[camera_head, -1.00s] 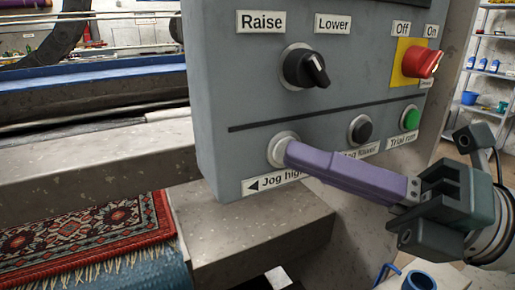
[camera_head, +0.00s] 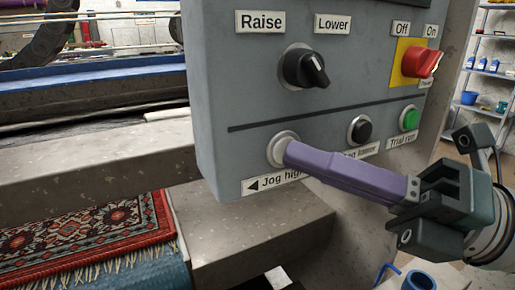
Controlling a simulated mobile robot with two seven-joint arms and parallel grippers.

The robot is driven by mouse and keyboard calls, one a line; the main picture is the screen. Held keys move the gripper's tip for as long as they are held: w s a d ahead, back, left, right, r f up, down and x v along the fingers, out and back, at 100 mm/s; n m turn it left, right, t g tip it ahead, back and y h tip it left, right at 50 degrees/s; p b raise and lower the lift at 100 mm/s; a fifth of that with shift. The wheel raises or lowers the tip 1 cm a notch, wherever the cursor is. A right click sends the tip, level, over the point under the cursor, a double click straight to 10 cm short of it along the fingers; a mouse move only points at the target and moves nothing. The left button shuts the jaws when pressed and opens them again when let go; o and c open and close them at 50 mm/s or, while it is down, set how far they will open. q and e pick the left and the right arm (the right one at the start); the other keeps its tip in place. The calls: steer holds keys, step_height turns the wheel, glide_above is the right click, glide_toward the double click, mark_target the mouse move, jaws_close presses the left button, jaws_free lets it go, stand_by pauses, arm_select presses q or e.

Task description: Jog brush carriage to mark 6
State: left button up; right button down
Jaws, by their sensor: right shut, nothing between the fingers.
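A grey control panel (camera_head: 240,90) fills the middle of the head view. My right gripper (camera_head: 291,154) is shut and empty, its long purple fingers reaching in from the right. Its tip is at the light-ringed button (camera_head: 276,149) above the "Jog high…" label (camera_head: 270,183), covering part of it. I cannot tell whether the button is pressed in. The black jog lower button (camera_head: 361,130) is to the right, its label partly covered by the fingers. No numbered mark shows, and I cannot make out the brush carriage. My left gripper is not in view.
A black Raise/Lower knob (camera_head: 305,69), a red Off/On switch (camera_head: 421,63) and a green trial run button (camera_head: 409,119) are also on the panel. A patterned red rug (camera_head: 85,235) lies at lower left. A blue cup (camera_head: 418,281) is at the bottom right.

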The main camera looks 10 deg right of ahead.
steer(key=shift+s, duration=0.1)
stand_by(0.5)
steer(key=shift+s+d, duration=0.1)
steer(key=shift+s, duration=0.05)
steer(key=shift+s+d, duration=0.2)
steer(key=shift+s, duration=0.3)
steer(key=s, duration=0.1)
steer(key=s+d+p, duration=0.1)
steer(key=s, duration=0.1)
steer(key=s+p, duration=0.1)
steer(key=shift+s+d, duration=0.35)
stand_by(0.6)
